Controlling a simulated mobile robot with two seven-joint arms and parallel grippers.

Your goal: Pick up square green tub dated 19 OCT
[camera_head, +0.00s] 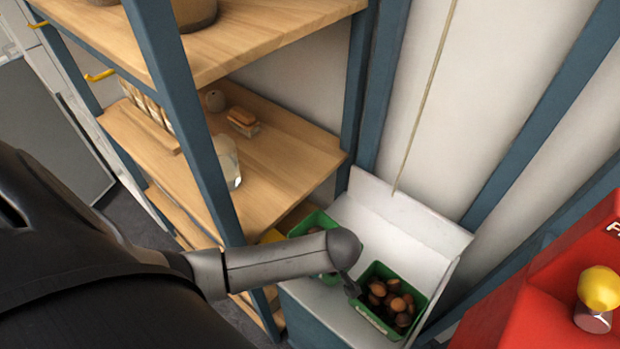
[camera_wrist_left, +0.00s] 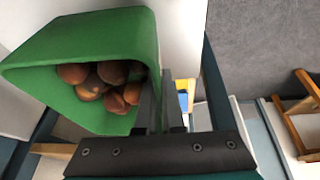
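A green tub (camera_head: 362,312) holding several brown chestnuts stands on the white tray at the lower right of the head view. A pale label strip shows on its near side, too small to read. A second green tub (camera_head: 316,222) is partly hidden behind my left arm. My left gripper (camera_head: 350,286) is at the left rim of the chestnut tub. In the left wrist view a green tub (camera_wrist_left: 85,40) with chestnuts fills the upper left. The fingers (camera_wrist_left: 162,100) are close together at its right wall. I cannot tell whether they grip it. My right gripper is out of view.
The white tray (camera_head: 442,240) has a raised back wall. Wooden shelves (camera_head: 275,155) on blue posts (camera_head: 190,110) stand at the left, holding a glass jar (camera_head: 227,160). A red machine (camera_head: 545,300) with a yellow knob (camera_head: 600,288) is at the right. A cord (camera_head: 420,105) hangs above the tray.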

